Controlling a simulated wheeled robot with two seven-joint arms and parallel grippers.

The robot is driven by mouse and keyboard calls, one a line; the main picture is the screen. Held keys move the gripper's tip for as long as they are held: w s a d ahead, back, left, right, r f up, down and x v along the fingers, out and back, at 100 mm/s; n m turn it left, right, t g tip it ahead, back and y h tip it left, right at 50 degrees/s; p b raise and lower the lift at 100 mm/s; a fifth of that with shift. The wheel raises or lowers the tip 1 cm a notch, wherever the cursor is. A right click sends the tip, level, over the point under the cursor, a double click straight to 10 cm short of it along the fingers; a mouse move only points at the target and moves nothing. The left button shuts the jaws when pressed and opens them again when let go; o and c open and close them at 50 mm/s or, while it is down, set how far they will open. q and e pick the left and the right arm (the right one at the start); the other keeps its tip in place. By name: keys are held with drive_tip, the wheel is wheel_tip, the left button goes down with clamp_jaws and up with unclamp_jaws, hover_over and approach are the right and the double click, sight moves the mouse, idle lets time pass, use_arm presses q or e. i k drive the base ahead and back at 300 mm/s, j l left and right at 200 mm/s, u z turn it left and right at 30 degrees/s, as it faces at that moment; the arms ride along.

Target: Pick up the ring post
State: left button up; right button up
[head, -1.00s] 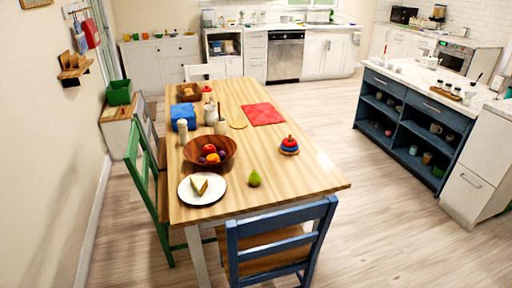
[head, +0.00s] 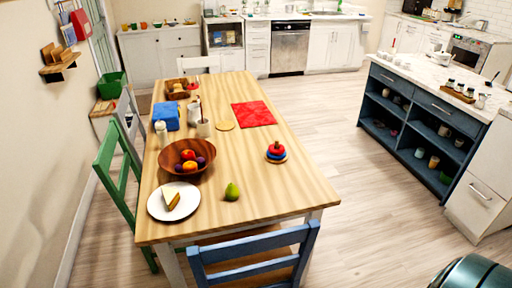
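The ring post (head: 276,152) is a small stack of coloured rings, red on top and blue below, on a pale base. It stands upright near the right edge of the long wooden table (head: 291,187). Nothing touches it. Neither of my grippers shows in the head view.
On the table are a green pear (head: 232,191), a white plate (head: 157,209) with a cake slice, a wooden fruit bowl (head: 171,166) and a red cloth (head: 254,114). A blue chair (head: 262,250) stands at the near end. Floor (head: 365,200) is clear between table and blue island (head: 449,124).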

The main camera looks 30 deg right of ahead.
sight(277, 145)
drive_tip(key=i+l+u, duration=0.1)
drive_tip(key=l+u, duration=0.2)
drive_tip(key=l, duration=0.9)
drive_tip(key=l+u, duration=0.25)
drive_tip(key=l, duration=0.9)
drive_tip(key=k+l, duration=0.1)
drive_tip(key=l, duration=2.4)
drive_tip(key=i+u, duration=0.05)
